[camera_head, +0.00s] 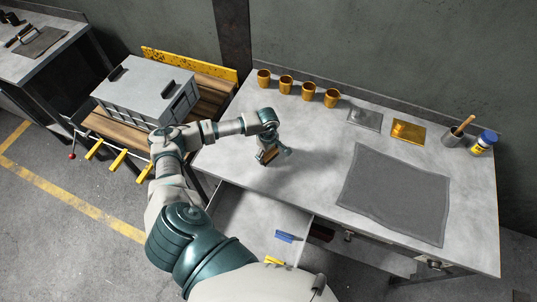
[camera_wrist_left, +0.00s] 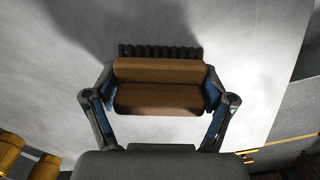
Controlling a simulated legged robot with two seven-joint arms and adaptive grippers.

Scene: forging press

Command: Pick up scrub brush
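The scrub brush (camera_wrist_left: 160,86) has a brown wooden body and a row of black bristles, and fills the middle of the left wrist view. In the head view it is a small brown block (camera_head: 266,157) near the left part of the grey table. My left gripper (camera_head: 270,153) reaches down over it from the left. In the wrist view the two fingers of the left gripper (camera_wrist_left: 160,92) press their blue pads against both ends of the brush. I cannot tell whether the brush touches the tabletop. My right gripper is not in view.
The table (camera_head: 300,185) has several orange cups (camera_head: 286,84) at the back, a grey mat (camera_head: 393,192), a gold plate (camera_head: 408,131) and a bottle (camera_head: 482,142) at right. An open drawer (camera_head: 245,215) lies below. A grey crate (camera_head: 146,90) stands at left.

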